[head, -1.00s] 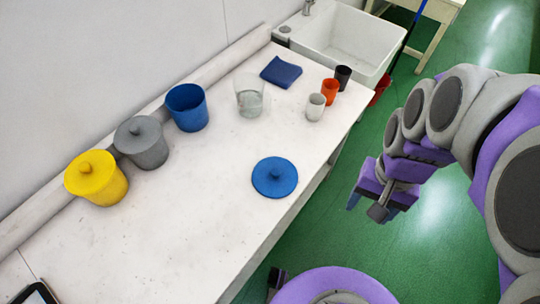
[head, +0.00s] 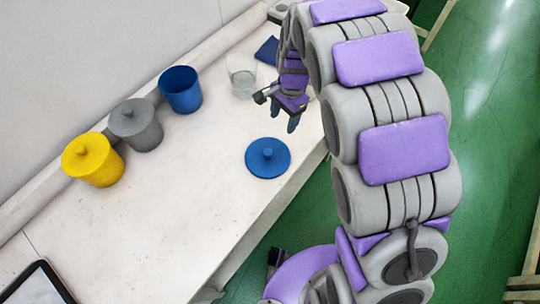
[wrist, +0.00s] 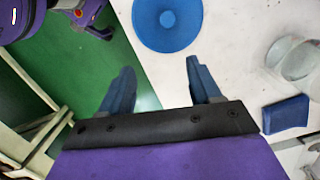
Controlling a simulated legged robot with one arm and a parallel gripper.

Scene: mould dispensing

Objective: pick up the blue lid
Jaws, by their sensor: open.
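The blue lid (head: 268,158) lies flat on the white table, its round knob facing up. It also shows at the top of the wrist view (wrist: 167,22). My gripper (head: 293,124) is above the table, a little behind and to the right of the lid in the head view. In the wrist view its two blue fingers (wrist: 160,75) are spread apart with nothing between them. The lid is beyond the fingertips, apart from them. The open blue pot (head: 181,90) stands farther back on the table.
A lidded grey pot (head: 136,125) and a lidded yellow pot (head: 93,160) stand along the wall. A clear beaker (head: 242,76) and a folded blue cloth (head: 267,50) are near my gripper. A tablet (head: 38,285) lies front left. The table's middle is clear.

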